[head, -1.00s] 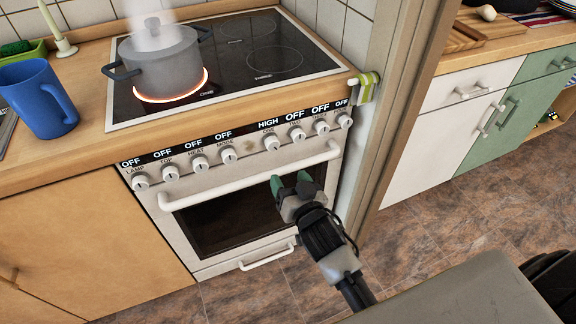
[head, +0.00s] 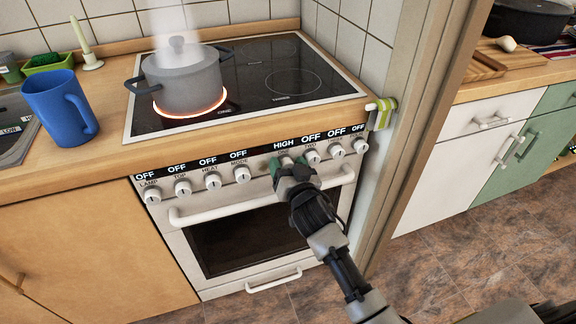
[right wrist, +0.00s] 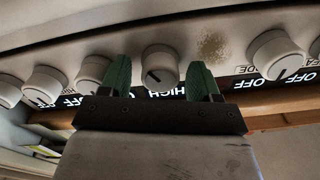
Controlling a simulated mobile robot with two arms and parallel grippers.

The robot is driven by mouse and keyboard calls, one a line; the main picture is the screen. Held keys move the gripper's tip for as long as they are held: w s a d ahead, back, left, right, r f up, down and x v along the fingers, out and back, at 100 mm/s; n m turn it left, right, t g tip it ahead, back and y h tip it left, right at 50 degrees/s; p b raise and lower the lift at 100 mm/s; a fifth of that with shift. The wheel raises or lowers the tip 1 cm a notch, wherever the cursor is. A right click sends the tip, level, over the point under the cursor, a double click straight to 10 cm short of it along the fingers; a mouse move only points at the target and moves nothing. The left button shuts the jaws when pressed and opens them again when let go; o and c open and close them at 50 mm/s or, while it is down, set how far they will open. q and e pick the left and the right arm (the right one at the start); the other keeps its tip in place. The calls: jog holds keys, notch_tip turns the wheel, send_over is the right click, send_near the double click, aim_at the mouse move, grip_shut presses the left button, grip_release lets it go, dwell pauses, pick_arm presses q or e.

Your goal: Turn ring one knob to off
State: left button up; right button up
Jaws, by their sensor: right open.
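The ring one knob (right wrist: 160,66) is a white round knob on the oven's front panel, under a lit label HIGH (head: 285,144). In the right wrist view it sits between the two green fingers of my right gripper (right wrist: 160,75), with a visible gap on each side. In the head view, my right gripper (head: 288,166) is open at the panel and mostly hides this knob. The grey pot (head: 184,80) stands steaming on a ring that glows orange. My left gripper is not in view.
Other knobs marked OFF flank it, such as one on the right (head: 312,157) and one on the left (head: 242,174). The white oven handle (head: 230,209) runs just below. A blue mug (head: 58,108) stands on the counter. A wooden door frame (head: 415,120) rises at right.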

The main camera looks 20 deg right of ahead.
jog(key=c, duration=0.9)
jog(key=shift+c, duration=0.2)
